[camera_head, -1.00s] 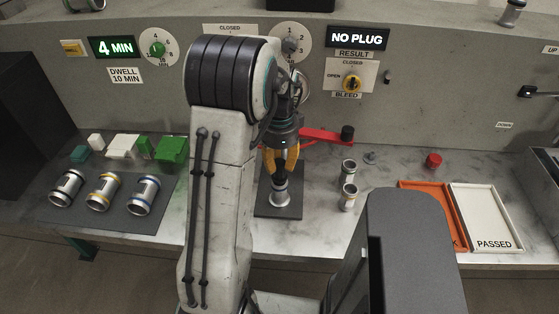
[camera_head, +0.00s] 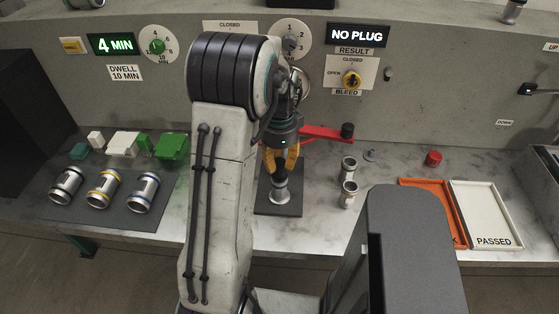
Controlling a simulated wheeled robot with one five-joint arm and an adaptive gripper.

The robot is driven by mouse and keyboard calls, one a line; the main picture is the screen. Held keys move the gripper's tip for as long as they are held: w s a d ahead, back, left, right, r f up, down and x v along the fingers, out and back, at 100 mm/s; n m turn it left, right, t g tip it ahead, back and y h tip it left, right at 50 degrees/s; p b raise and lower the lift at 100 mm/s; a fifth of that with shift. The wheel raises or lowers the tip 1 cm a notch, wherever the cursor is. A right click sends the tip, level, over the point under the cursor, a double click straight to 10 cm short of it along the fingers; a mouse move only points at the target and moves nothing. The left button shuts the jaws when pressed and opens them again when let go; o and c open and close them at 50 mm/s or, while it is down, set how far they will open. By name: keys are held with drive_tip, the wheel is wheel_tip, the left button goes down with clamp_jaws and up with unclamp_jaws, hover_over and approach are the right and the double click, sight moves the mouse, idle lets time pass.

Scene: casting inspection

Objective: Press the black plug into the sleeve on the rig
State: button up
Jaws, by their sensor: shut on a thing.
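My gripper (camera_head: 279,165) has yellow fingers and is shut on the black plug (camera_head: 280,177), of which only a dark part shows between and below the fingertips. The plug is directly above the silvery sleeve (camera_head: 280,195), which stands upright on the dark rig plate (camera_head: 292,206). The plug meets the sleeve's top edge or is very close to it; I cannot tell how deep it sits. The display (camera_head: 358,37) reads NO PLUG. My arm hides the left part of the rig.
Three banded sleeves (camera_head: 104,190) lie on a dark mat at the left. A red lever (camera_head: 322,134) reaches right behind my gripper. Two small metal cylinders (camera_head: 348,194) stand right of the rig. An orange tray (camera_head: 424,190) and a white PASSED tray (camera_head: 485,215) are farther right.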

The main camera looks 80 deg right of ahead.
drive_tip(key=shift+f, duration=0.25)
drive_tip(key=o, duration=1.1)
wheel_tip(320, 180, up, 12)
idle(1.0)
